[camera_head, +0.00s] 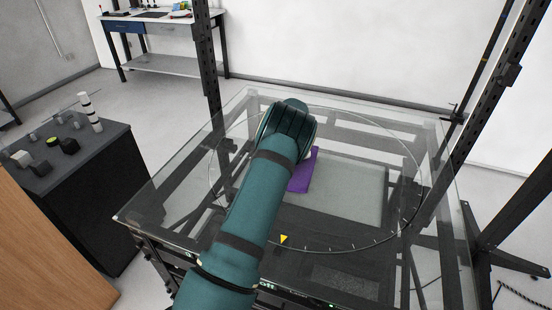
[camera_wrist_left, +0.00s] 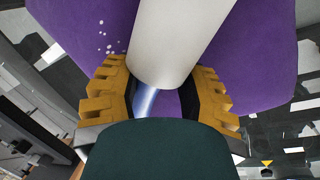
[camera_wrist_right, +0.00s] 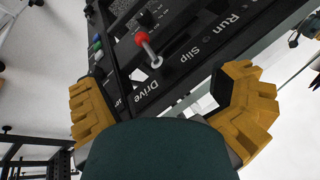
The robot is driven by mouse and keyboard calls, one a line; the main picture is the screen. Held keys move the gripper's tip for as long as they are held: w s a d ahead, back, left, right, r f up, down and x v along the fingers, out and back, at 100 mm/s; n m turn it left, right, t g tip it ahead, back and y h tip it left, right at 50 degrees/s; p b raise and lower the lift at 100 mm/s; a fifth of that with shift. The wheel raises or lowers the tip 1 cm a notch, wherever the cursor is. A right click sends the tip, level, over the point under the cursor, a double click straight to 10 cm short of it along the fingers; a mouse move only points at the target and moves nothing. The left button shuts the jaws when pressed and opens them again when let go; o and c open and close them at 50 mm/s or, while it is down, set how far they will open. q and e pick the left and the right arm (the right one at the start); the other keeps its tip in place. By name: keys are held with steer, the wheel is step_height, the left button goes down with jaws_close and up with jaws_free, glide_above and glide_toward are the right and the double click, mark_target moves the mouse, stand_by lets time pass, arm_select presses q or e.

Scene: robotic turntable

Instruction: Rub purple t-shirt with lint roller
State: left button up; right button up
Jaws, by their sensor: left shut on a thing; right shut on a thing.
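The purple t-shirt (camera_head: 301,178) lies on the round glass turntable (camera_head: 420,190), partly hidden by my left arm. In the left wrist view the t-shirt (camera_wrist_left: 262,50) fills the upper part, with white specks (camera_wrist_left: 106,36) on its left side. My left gripper (camera_wrist_left: 160,98) is shut on the lint roller's handle (camera_wrist_left: 150,100). The white roller head (camera_wrist_left: 178,38) extends over the t-shirt; I cannot tell whether it touches. My right gripper (camera_wrist_right: 160,95) has its fingers wide apart, with nothing seen between them, in front of a black control panel.
The panel has a red-knobbed lever (camera_wrist_right: 148,48) and the labels Drive, Slip and Run. A yellow triangle (camera_head: 284,239) marks the turntable's near edge. Dark posts (camera_head: 207,70) rise around the glass table. A dark cabinet (camera_head: 75,190) with small objects stands left.

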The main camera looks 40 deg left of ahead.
arm_select(q)
steer(key=shift+d+f, duration=0.1)
steer(key=shift+f, duration=0.2)
arm_select(e)
steer(key=shift+s+a+f, duration=0.3)
steer(key=shift+f, duration=0.2)
arm_select(q)
steer(key=shift+w+a+r+p, duration=0.1)
steer(key=shift+a+r+p, duration=0.1)
steer(key=shift+r+p, duration=0.55)
steer(key=shift+w+a+r+p, duration=0.15)
steer(key=shift+r+p, duration=0.3)
steer(key=shift+r, duration=0.55)
steer(key=shift+w+a+r+p, duration=0.1)
steer(key=shift+a+r+p, duration=0.1)
steer(key=shift+r+p, duration=0.55)
arm_select(e)
steer(key=shift+w+a+r+g, duration=0.15)
steer(key=shift+a+r, duration=0.05)
steer(key=shift+r, duration=0.5)
steer(key=shift+w+a+r+g, duration=0.1)
steer(key=shift+a+r+g, duration=0.1)
steer(key=shift+r, duration=0.5)
steer(key=shift+c, duration=0.3)
arm_select(q)
steer(key=shift+d+r, duration=0.1)
steer(key=shift+r, duration=0.15)
arm_select(e)
steer(key=shift+d, duration=0.15)
